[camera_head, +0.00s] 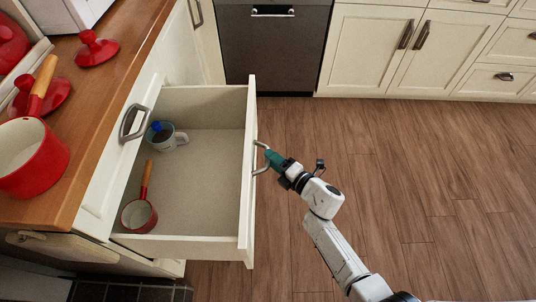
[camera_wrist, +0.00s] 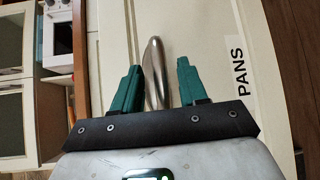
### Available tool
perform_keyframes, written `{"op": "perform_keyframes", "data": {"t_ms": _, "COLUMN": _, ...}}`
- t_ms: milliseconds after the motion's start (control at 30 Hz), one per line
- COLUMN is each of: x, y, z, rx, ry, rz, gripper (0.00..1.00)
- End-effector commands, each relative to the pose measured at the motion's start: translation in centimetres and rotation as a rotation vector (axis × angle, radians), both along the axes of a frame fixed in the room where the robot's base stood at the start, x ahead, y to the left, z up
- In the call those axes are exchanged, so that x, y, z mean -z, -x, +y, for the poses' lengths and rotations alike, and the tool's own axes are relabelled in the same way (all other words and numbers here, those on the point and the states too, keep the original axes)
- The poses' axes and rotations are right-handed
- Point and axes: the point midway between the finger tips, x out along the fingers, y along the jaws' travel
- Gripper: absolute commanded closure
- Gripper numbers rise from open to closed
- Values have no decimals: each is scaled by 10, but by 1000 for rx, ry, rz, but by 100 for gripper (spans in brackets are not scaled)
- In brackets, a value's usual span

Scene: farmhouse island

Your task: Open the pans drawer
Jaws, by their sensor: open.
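The pans drawer (camera_head: 248,178) stands pulled well out from the island, with its inside in full view. Its front carries a "PANS" label, seen in the wrist view (camera_wrist: 239,72). A metal bar handle (camera_head: 258,158) is fixed on the front. My gripper (camera_head: 270,157) is at this handle. In the wrist view, my gripper (camera_wrist: 156,80) has its two green fingers apart, one on each side of the handle (camera_wrist: 157,75), with visible gaps.
A wooden countertop (camera_head: 112,85) at the left holds a red saucepan (camera_head: 35,158) and red lids (camera_head: 96,48). Another drawer handle (camera_head: 134,122) sits above the open drawer. A dishwasher (camera_head: 272,45) and cream cabinets (camera_head: 380,45) line the back. The wood floor (camera_head: 400,190) at the right is clear.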

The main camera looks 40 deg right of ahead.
Motion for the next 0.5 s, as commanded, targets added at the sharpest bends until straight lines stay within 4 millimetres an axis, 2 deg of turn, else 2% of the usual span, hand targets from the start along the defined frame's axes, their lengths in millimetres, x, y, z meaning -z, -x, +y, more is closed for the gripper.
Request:
{"op": "perform_keyframes", "data": {"t_ms": 33, "x": -2, "y": 12, "z": -2, "rx": 2, "ry": 0, "rz": 3, "gripper": 57}}
{"op": "perform_keyframes", "data": {"t_ms": 200, "x": -6, "y": 44, "z": -6, "rx": 0, "ry": 0, "rz": 3, "gripper": 57}}
{"op": "perform_keyframes", "data": {"t_ms": 333, "x": -8, "y": 62, "z": -9, "rx": 1, "ry": 0, "rz": 3, "gripper": 57}}
{"op": "perform_keyframes", "data": {"t_ms": 500, "x": -10, "y": 74, "z": -11, "rx": -1, "ry": 0, "rz": 2, "gripper": 57}}
